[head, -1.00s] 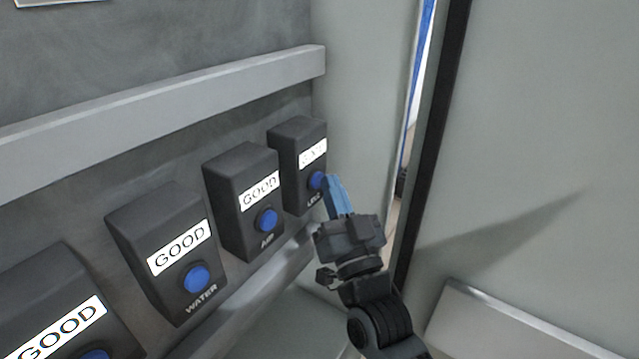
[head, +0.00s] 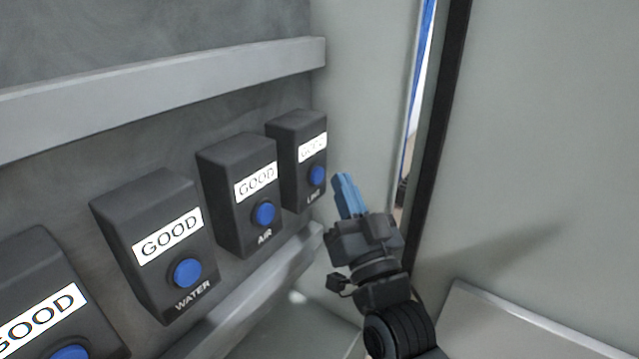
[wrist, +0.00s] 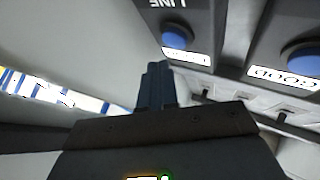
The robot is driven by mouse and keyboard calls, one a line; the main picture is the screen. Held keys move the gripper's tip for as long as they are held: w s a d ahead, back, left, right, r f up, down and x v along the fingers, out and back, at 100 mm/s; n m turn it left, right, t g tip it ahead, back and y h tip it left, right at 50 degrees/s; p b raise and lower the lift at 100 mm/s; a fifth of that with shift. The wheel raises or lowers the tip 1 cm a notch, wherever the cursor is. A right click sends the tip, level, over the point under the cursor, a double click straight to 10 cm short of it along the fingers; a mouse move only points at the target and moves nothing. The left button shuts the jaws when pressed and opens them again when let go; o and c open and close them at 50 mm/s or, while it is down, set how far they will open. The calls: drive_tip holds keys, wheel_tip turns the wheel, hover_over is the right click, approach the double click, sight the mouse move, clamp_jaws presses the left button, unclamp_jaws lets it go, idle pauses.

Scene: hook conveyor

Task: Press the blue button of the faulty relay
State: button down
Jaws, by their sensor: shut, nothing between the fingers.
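Several dark relay boxes stand in a row in the head view, each with a white label and a blue button. The LINE relay (head: 297,187) is at the far right, its label hard to read but looking like GOOD; its blue button (head: 316,175) also shows in the wrist view (wrist: 177,34). The AIR relay (head: 222,205), WATER relay (head: 140,215) and nearest relay (head: 30,265) read GOOD. My gripper (head: 343,178) is shut and empty, its blue fingers just right of the LINE button, apart from it.
A grey ledge (head: 160,95) runs above the relays and a lower ledge (head: 270,265) below them. A pale side wall (head: 365,70) stands right of the LINE relay. A dark upright edge (head: 432,150) and grey panel (head: 540,120) are on the right.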

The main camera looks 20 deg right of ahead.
drive_tip(key=s+d+b, duration=0.1)
drive_tip(key=b, duration=0.3)
drive_tip(key=s+d+b, duration=0.1)
drive_tip(key=s+b, duration=0.1)
drive_tip(key=b, duration=0.2)
drive_tip(key=shift+s+d, duration=0.2)
drive_tip(key=shift+d, duration=0.05)
drive_tip(key=shift+f, duration=0.1)
idle(0.7)
drive_tip(key=s+a+f+g+h, duration=0.15)
drive_tip(key=s+f+g, duration=0.25)
drive_tip(key=s+f, duration=1.2)
drive_tip(key=s+f+n+g+y, duration=0.1)
drive_tip(key=s+f+g, duration=0.1)
drive_tip(key=s, duration=0.9)
drive_tip(key=s+d+f+n+g+y, duration=0.1)
drive_tip(key=s+f+n+g, duration=0.1)
drive_tip(key=s, duration=0.9)
drive_tip(key=shift+s+f+g, duration=0.15)
drive_tip(key=shift+f+g, duration=0.35)
drive_tip(key=shift+f, duration=0.05)
